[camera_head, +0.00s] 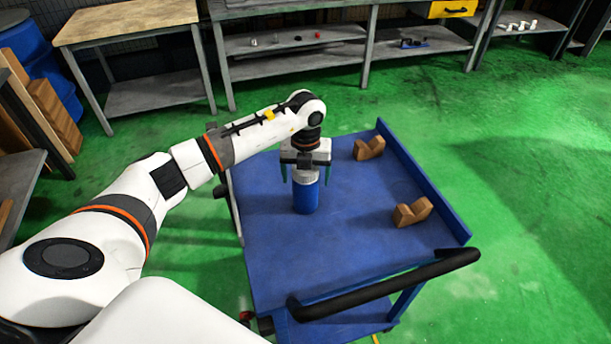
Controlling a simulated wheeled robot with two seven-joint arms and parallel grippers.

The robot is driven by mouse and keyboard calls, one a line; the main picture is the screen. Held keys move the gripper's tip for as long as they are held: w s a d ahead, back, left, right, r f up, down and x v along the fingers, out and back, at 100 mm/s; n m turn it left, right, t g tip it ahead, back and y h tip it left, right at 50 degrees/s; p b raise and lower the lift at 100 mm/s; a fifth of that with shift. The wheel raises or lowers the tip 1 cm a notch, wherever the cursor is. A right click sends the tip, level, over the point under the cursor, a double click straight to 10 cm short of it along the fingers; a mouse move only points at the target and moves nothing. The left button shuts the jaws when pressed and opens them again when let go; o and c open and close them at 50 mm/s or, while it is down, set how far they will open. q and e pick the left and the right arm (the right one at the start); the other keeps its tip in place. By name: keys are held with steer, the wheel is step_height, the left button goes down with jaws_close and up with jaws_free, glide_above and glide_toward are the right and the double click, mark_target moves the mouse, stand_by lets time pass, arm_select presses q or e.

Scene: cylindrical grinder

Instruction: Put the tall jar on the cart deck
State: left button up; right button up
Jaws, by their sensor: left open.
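The tall jar (306,196) is a blue cylinder with a pale upper part. It stands upright on the blue cart deck (290,254), left of the deck's middle. My left gripper (305,177) points down over the jar from above. Its green-tipped fingers are apart, one on each side of the jar's upper part; I cannot tell whether they touch it. The gripper body hides the top of the jar. My right gripper is not in view.
Two brown V-shaped blocks (369,148) (412,212) sit on the right side of the deck. A black handle (385,285) runs along the cart's near edge, and a raised blue rim (425,184) along its right. Workbenches (290,57) stand behind. Green floor lies open at right.

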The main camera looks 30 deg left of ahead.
arm_select(q)
step_height(320, 180, up, 11)
steer(key=shift+r+b, duration=0.2)
steer(key=shift+b, duration=0.9)
